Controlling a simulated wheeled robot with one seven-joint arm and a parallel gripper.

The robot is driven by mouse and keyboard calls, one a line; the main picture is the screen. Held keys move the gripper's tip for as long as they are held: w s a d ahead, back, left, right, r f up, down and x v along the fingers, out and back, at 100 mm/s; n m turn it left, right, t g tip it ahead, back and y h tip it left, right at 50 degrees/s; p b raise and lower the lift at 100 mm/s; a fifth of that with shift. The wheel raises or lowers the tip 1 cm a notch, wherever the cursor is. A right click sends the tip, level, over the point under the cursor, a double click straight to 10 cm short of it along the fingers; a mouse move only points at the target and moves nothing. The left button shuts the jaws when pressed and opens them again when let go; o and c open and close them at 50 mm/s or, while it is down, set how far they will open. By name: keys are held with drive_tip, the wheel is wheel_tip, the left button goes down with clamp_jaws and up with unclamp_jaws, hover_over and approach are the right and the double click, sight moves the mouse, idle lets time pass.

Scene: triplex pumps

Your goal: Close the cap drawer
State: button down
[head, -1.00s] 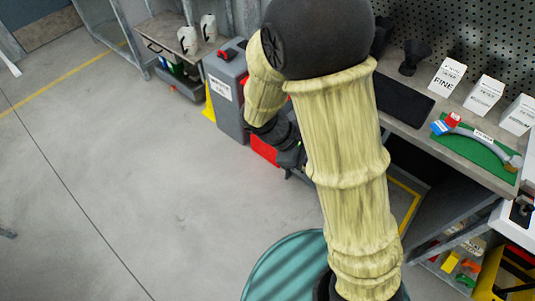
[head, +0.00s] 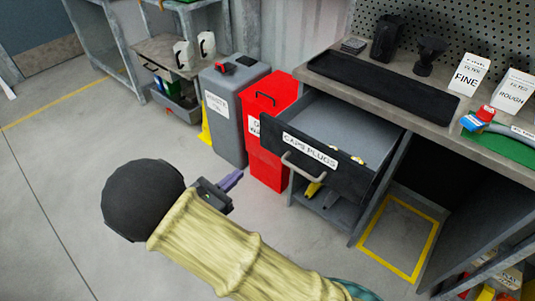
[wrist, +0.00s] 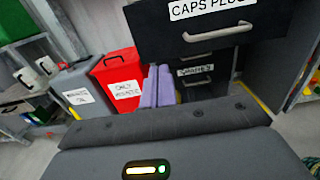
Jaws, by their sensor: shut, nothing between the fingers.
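The cap drawer (head: 312,160), labelled "CAPS PLUGS", is pulled out from under the workbench, with a grey handle (head: 302,168) on its dark front. Some small yellow and white items lie inside it. The wrist view shows its front (wrist: 205,32) and handle (wrist: 222,34) at upper right. My gripper (head: 231,181), with purple fingers, is to the left of the drawer front and apart from it. In the wrist view its purple fingers (wrist: 158,86) are side by side, shut and empty, below and left of the handle.
A red bin (head: 267,130) and a grey bin (head: 227,110) stand left of the drawer. A black tray (head: 385,85) and filter boxes (head: 468,74) are on the bench above. A lower drawer (wrist: 197,70) shows under the cap drawer. Floor in front is clear.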

sight(275, 143)
drive_tip(key=b+x, duration=0.3)
drive_tip(key=x, duration=1.1)
drive_tip(key=shift+w+d, duration=0.1)
